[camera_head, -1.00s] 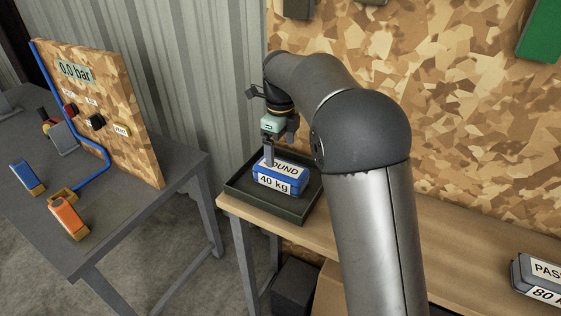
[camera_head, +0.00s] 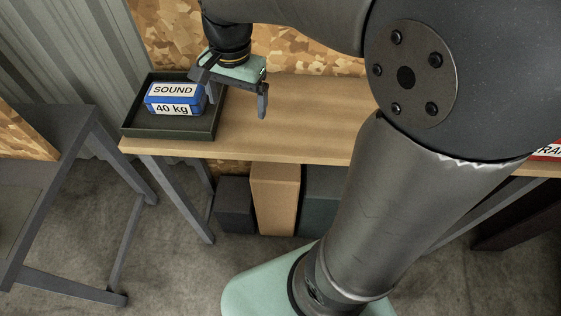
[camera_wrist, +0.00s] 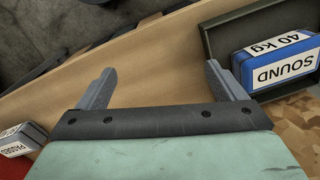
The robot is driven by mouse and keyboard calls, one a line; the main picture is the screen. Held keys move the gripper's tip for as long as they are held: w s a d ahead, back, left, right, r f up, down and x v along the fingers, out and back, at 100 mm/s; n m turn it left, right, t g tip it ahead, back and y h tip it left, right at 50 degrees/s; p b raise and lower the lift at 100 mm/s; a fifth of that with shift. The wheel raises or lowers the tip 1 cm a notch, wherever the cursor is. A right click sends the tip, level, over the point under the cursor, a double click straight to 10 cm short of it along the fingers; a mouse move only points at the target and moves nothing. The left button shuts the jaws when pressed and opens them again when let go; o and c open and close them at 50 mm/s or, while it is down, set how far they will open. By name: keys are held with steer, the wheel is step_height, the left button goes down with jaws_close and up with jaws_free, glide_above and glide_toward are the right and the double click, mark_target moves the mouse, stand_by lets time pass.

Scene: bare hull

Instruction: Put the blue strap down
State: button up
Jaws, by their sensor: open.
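The blue strap, a blue block with white labels reading "SOUND" and "40 kg" (camera_head: 174,98), lies in a dark tray (camera_head: 135,130) at the left end of the wooden bench. It also shows upside down at the upper right of the wrist view (camera_wrist: 275,60), inside the tray (camera_wrist: 225,24). My gripper (camera_head: 238,102) is over the bench just right of the tray, apart from the strap. In the wrist view my gripper (camera_wrist: 160,75) has its fingers spread wide with nothing between them.
A white-labelled block (camera_wrist: 20,140) shows at the wrist view's lower left. Boxes (camera_head: 275,198) stand under the bench. A grey table (camera_head: 62,150) is at the left, with a gap between.

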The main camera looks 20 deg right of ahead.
steer(key=s+d+f+n, duration=0.2)
steer(key=s+f+n, duration=0.1)
steer(key=s, duration=0.4)
steer(key=s+d+f+n, duration=0.1)
steer(key=s+f+n, duration=0.3)
steer(key=s+n, duration=0.2)
steer(key=shift+s+d, duration=0.4)
steer(key=shift+s, duration=0.3)
steer(key=shift+r, duration=0.1)
